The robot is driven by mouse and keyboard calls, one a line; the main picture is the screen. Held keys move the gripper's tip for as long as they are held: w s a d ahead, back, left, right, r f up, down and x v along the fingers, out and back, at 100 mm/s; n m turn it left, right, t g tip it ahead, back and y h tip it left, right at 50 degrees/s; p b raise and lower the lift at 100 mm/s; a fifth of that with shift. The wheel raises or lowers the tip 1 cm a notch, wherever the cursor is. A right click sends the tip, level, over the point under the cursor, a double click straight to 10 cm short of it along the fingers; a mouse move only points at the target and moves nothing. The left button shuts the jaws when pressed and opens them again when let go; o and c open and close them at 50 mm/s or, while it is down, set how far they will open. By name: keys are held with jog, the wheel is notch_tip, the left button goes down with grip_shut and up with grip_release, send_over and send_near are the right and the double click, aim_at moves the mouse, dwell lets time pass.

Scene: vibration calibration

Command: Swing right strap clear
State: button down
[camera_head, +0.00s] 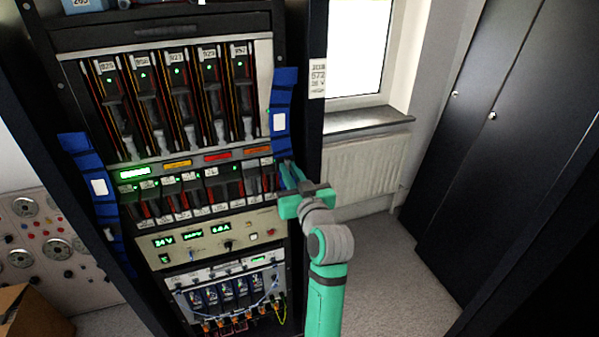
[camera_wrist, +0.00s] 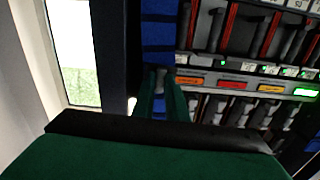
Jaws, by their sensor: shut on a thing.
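The right strap (camera_head: 283,92) is a blue band with a white label, hanging down the right edge of the rack front. It also shows in the wrist view (camera_wrist: 158,36) as a blue strip running up from my fingers. My gripper (camera_head: 287,176) is at the strap's lower part, beside the row of small modules, and its green fingers are shut on the strap. In the wrist view the fingertips (camera_wrist: 162,80) meet at the blue band; the exact grip is partly hidden. The left strap (camera_head: 93,180) is a similar blue band down the rack's left edge.
The rack holds upper modules (camera_head: 175,95), a lower row of smaller modules and a power supply panel (camera_head: 215,238) with green readouts. A radiator (camera_head: 362,168) and window stand to the right, then dark cabinets (camera_head: 490,130). Grey floor (camera_head: 400,275) lies open between.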

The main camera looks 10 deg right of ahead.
jog(key=shift+d, duration=0.2)
jog(key=c, duration=1.8)
grip_release()
jog(key=shift+o, duration=0.2)
jog(key=v, duration=1)
jog(key=shift+s, duration=0.3)
jog(key=shift+d, duration=0.1)
jog(key=shift+c, duration=0.3)
